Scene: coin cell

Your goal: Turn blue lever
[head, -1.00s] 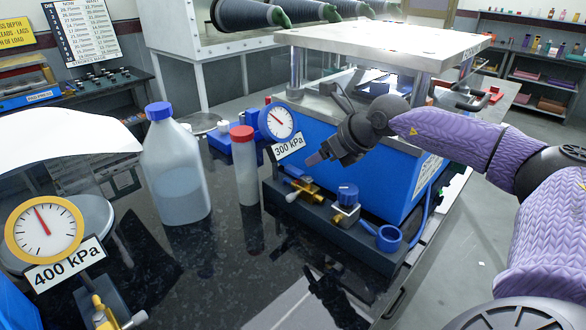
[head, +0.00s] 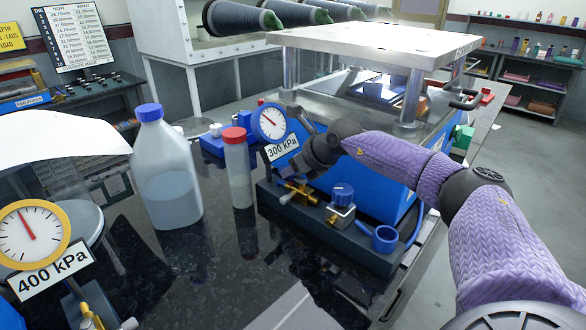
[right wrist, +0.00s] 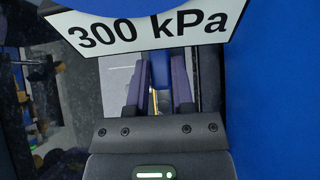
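My right gripper (head: 303,168) reaches down from the right over the brass valve (head: 299,192), just below the 300 kPa sign (head: 282,148). In the head view it hides the top of the valve. In the right wrist view my right gripper's two purple fingers (right wrist: 160,88) stand apart, one on each side of a narrow blue piece (right wrist: 160,68), which looks like the blue lever. Brass shows just beside it. I cannot tell whether the fingers touch the blue piece. My left gripper is not in view.
A blue knob (head: 343,193) and a blue ring (head: 385,239) sit on the same dark base, right of the valve. A red-capped tube (head: 238,170) and a blue-capped bottle (head: 165,175) stand to the left. A 400 kPa gauge (head: 32,236) is at lower left.

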